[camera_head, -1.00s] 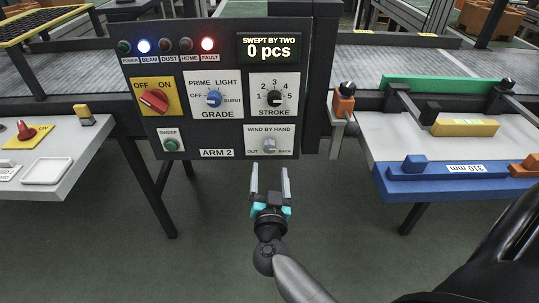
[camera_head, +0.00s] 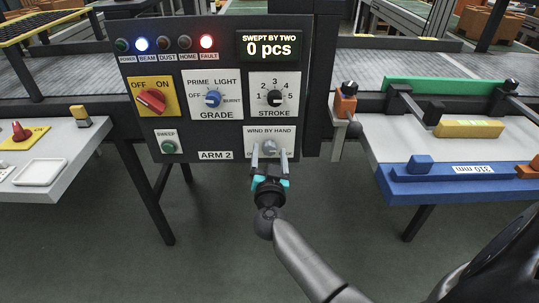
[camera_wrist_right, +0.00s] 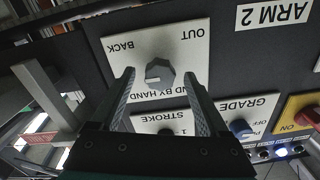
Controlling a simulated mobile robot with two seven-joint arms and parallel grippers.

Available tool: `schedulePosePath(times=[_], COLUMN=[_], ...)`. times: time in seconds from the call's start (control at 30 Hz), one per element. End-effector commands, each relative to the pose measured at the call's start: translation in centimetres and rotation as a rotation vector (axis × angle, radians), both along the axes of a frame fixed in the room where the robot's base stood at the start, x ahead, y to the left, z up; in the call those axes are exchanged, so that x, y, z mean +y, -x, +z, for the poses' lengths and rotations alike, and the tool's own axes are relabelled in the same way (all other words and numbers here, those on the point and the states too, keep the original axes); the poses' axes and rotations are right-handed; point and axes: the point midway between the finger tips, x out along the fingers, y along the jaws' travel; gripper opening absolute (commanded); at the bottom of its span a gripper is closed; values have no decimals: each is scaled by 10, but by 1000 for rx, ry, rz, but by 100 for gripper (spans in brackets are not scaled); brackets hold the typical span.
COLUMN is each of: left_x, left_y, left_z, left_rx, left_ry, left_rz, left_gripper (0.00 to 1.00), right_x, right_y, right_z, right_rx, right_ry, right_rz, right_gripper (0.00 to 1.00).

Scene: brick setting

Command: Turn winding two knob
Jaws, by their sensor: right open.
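The grey winding knob (camera_head: 269,147) sits on the white "WIND BY HAND" plate at the lower right of the dark ARM 2 panel. In the right wrist view the same knob (camera_wrist_right: 159,74) shows upside down, between "BACK" and "OUT". My right gripper (camera_head: 269,152) is open in front of the plate, its two fingers to either side of the knob in the head view. In the right wrist view the right gripper (camera_wrist_right: 160,78) has its fingertips spread with the knob between them; I cannot tell whether they touch it. My left gripper is not in view.
Above are the stroke knob (camera_head: 274,98), the blue grade knob (camera_head: 213,98) and the red off/on switch (camera_head: 151,100). The green sweep button (camera_head: 169,147) is at left. An orange-and-black fixture (camera_head: 344,103) stands right of the panel. The floor below is clear.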

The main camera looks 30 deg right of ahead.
Motion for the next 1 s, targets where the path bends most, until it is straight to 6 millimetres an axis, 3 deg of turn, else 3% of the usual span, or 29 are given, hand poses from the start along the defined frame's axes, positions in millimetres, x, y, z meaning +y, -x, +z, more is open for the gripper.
schedulePosePath(times=[0.13, 0.8, 1.0], left_x=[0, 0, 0], left_y=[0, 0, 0], left_z=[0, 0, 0], left_rx=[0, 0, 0], left_ry=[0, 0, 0], left_rz=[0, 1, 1], left_gripper=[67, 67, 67], right_x=[0, 0, 0], right_y=[0, 0, 0], right_z=[0, 0, 0], right_rx=[0, 0, -2], right_ry=[0, 0, -3], right_rz=[0, 0, 0], right_gripper=[77, 2, 0])
